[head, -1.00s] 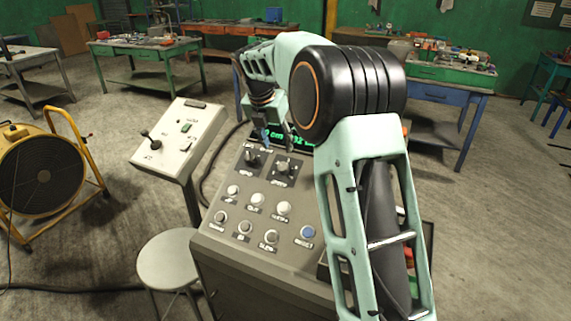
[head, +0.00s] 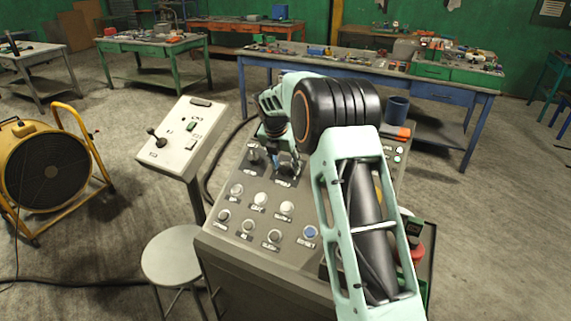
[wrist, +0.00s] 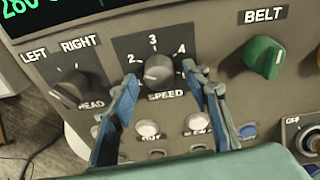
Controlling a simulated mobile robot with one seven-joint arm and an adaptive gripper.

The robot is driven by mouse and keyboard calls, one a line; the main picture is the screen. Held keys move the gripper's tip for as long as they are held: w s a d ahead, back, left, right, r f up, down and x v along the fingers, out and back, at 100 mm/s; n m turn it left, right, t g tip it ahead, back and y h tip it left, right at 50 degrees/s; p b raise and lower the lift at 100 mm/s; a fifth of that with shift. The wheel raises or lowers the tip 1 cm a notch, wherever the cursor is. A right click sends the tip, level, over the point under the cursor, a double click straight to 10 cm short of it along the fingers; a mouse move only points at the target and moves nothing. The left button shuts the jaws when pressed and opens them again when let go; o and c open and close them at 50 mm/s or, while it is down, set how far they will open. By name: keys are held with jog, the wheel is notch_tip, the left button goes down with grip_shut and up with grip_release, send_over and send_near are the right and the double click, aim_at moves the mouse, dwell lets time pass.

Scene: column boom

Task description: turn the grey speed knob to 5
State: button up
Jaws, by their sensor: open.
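The grey speed knob (wrist: 158,70) sits on a dark plate marked 2, 3 and 4, with SPEED written below it. Its pointer appears to face up, near the 3; the exact setting is hard to tell. No 5 is visible; my right finger covers part of the plate's right side. My gripper (wrist: 164,80) is open, with one blue finger on each side of the knob. I cannot tell whether either finger touches it. In the head view my arm reaches over the console (head: 225,245) and the gripper is small and partly hidden at the knob.
The grey head knob (wrist: 72,88) is left of the speed knob, and the green belt knob (wrist: 263,56) is to its right. Several push buttons, one a white button (wrist: 148,129), lie below. A pedestal box (head: 182,140) with a joystick stands left of the console.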

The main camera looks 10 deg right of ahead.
jog(key=shift+c, duration=0.5)
jog(key=c, duration=1)
